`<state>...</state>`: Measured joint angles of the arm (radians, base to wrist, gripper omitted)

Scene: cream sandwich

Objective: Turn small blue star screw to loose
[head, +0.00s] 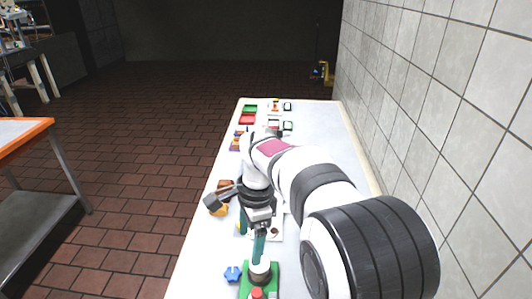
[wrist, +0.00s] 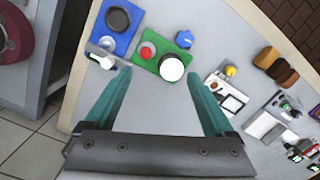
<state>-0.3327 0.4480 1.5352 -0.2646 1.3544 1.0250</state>
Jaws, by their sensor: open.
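The small blue star screw (head: 233,273) lies on the white table just left of the green board (head: 246,281). In the wrist view the blue star screw (wrist: 184,39) stands beside the green board (wrist: 150,62), which carries a red button and a round white-topped knob (wrist: 171,68). My gripper (head: 250,248) has its teal fingers spread, above the table near the green board. In the wrist view my gripper (wrist: 158,73) is open with nothing between its fingers, and the star is beyond the fingertips. What holds the star at its base cannot be made out.
A blue board (wrist: 124,38) with a black knob adjoins the green board. Brown and yellow blocks (wrist: 277,66) and several small devices (wrist: 231,98) stand to the right in the wrist view. Green and red trays (head: 247,119) are at the far end. A tiled wall (head: 440,100) bounds the right.

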